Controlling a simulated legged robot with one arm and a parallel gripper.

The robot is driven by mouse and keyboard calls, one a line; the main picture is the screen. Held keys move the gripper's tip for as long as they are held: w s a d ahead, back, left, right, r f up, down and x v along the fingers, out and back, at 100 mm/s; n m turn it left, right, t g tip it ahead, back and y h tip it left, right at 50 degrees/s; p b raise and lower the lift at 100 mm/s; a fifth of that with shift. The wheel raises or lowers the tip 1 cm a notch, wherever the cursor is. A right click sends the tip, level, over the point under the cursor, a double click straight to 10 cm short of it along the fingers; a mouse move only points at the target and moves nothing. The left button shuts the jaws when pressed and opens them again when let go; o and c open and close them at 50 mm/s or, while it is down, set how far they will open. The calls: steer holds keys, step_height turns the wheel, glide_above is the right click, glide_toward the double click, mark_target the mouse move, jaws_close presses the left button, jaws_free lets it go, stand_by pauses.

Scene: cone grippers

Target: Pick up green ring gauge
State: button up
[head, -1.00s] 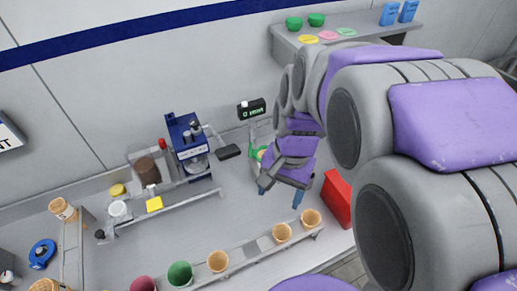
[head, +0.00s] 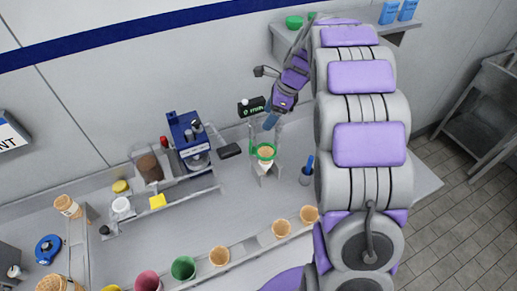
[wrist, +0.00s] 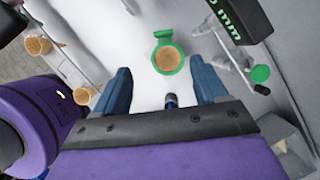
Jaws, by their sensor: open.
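The green ring gauge (head: 265,152) sits around a wafer cone on a small clear stand on the counter. In the wrist view the green ring (wrist: 168,59) shows from above, with a tab at its top and the tan cone inside it. My gripper (wrist: 160,67) is open, its two blue fingers spread on either side of the ring in that picture, and it holds nothing. In the head view my gripper (head: 271,119) is above the ring, apart from it; its fingertips partly overlap the small display.
A black display with green digits (head: 251,107) stands just behind the ring. A blue machine (head: 190,140) stands to the left. A rack with several cones (head: 219,256) runs along the front. A cup with a blue tool (head: 306,178) is to the right.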

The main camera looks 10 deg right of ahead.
mark_target(251, 143)
steer(key=b+x, duration=0.2)
steer(key=x, duration=1)
steer(key=shift+w+d+b+x, duration=0.2)
steer(key=shift+b+x, duration=0.15)
steer(key=shift+x, duration=1)
steer(key=shift+w+d+b+x, duration=0.15)
steer(key=shift+b+x, duration=0.2)
steer(key=shift+x, duration=1.05)
steer(key=shift+a, duration=0.1)
steer(key=c, duration=1.2)
